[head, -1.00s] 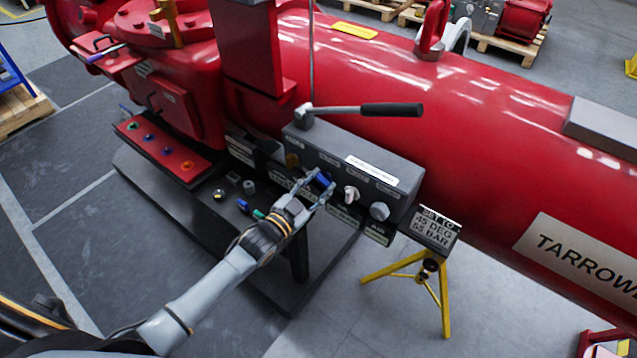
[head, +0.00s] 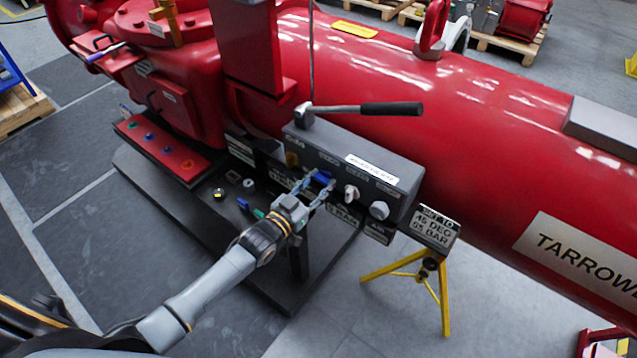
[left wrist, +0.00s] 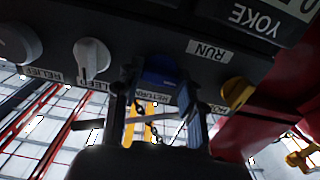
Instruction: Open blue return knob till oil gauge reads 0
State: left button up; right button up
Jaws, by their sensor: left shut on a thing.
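The blue return knob (head: 322,178) is on the front of the grey control box (head: 395,160). It also shows in the left wrist view (left wrist: 160,72) above its RETURN label. My left gripper (head: 318,187) is shut on the blue knob, with one finger on each side of it. The fingers partly cover the knob in both views. No oil gauge reading can be made out in these frames. My right gripper is not in view.
White knobs (head: 350,193) sit to the right of the blue knob, and a yellow knob (head: 292,159) to its left. A black-handled lever (head: 390,109) reaches over the box. A sign on a yellow tripod (head: 443,290) stands at right.

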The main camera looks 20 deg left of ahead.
pick_arm(q)
jog(key=shift+f, duration=0.1)
jog(key=o, duration=1.2)
jog(key=shift+c, duration=0.2)
jog(key=v, duration=1.2)
